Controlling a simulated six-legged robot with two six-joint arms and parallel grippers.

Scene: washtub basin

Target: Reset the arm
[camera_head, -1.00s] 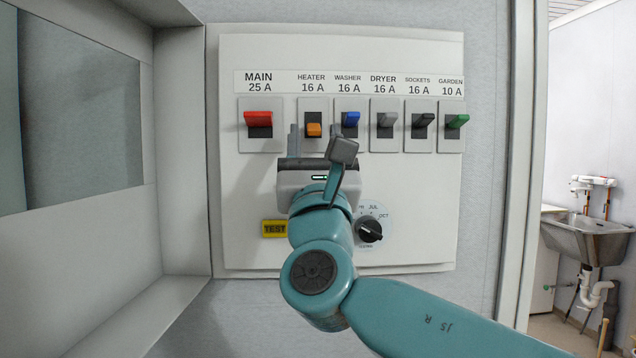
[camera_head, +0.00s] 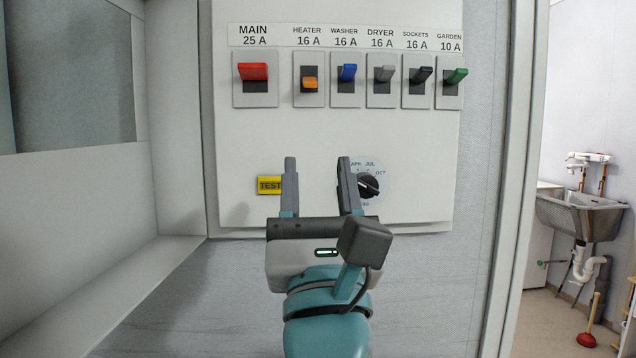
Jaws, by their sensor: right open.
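My right gripper (camera_head: 317,172) is open and empty in the head view. Its two dark fingers point up, apart, in front of the lower part of the white breaker panel (camera_head: 235,140). The left finger is beside the yellow TEST button (camera_head: 268,185). The right finger overlaps the left edge of the black dial (camera_head: 369,186) in the picture; I cannot tell whether it touches. My teal right arm comes up from the bottom middle. My left gripper is out of view.
Along the panel's top are the red MAIN switch (camera_head: 253,72), orange HEATER switch (camera_head: 310,83), blue WASHER (camera_head: 348,72), grey DRYER (camera_head: 385,74), black SOCKETS (camera_head: 421,75) and green GARDEN (camera_head: 456,76). Only the orange lever hangs low. A metal washtub (camera_head: 582,215) and red plunger (camera_head: 587,339) are at right.

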